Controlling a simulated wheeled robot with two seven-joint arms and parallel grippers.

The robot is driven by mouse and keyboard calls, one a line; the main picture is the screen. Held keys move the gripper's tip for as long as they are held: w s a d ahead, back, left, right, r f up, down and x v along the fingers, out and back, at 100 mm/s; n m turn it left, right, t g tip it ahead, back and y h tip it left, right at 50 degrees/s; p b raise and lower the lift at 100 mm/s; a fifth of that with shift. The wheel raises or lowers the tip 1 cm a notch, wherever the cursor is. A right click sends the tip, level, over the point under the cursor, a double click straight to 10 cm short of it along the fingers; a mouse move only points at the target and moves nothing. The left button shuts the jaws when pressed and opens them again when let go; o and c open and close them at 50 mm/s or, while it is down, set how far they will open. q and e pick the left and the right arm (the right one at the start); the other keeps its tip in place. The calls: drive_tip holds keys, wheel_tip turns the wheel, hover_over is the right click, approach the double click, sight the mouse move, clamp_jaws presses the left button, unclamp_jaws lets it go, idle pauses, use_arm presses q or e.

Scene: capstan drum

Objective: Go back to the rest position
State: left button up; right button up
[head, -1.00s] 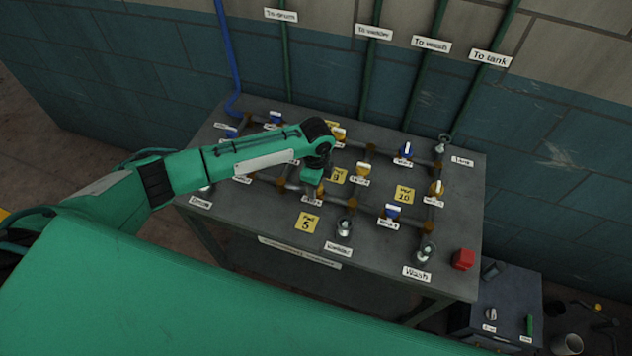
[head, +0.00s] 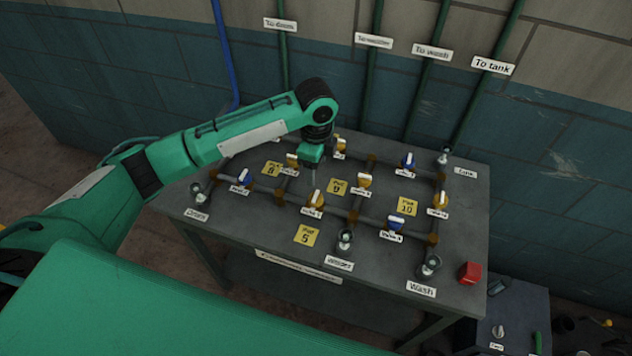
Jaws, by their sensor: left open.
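My left arm reaches in from the left, and my left gripper (head: 314,172) points down above the pipe board. It is open and holds nothing; its fingertips are small and dark here. It hangs apart from the nearest valves, an orange one with a white handle (head: 316,200) in front and another orange one (head: 292,161) to its left. Part of the board behind it is hidden by the arm. My right gripper is not in view.
The grey table (head: 462,215) carries pipes, several blue and orange valves, yellow labels such as Port 5 (head: 306,235), and a red block (head: 470,272). A tiled wall (head: 560,140) with upright pipes stands behind. A lower grey box (head: 515,310) stands at the right.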

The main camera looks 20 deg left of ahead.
use_arm(q)
drive_tip(key=shift+r, duration=0.9)
